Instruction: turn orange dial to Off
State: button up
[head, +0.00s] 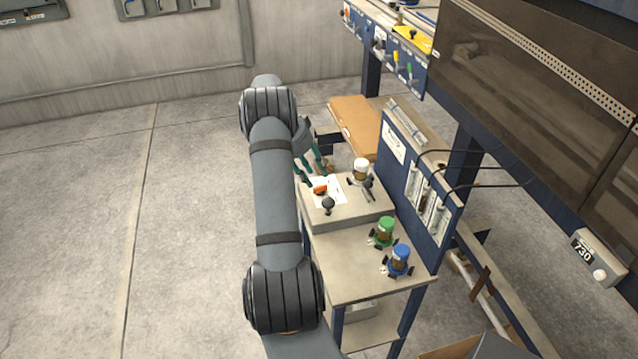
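The orange dial (320,189) sits on a white label on top of a grey box on the workbench, near the middle of the head view. My gripper (313,174) is just behind the dial, partly hidden by my own arm. Its two green fingers are apart, with a gap between them, and no object shows in the gap. In the picture the fingertips are close to the dial, but I cannot tell whether they touch it. The dial's setting and the label's print are too small to read.
A black knob (328,204) stands in front of the dial. A white-topped container (361,169) is to its right. Green-topped (384,231) and blue-topped (399,258) containers stand on the bench (345,272). A blue panel (420,180) rises at the right. Floor is clear at left.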

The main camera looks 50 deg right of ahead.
aim_at(321, 187)
jog(key=p+x, duration=0.1)
jog(key=x, duration=0.5)
jog(key=shift+d+f, duration=0.1)
jog(key=shift+f, duration=0.15)
jog(key=shift+c, duration=1.3)
grip_shut()
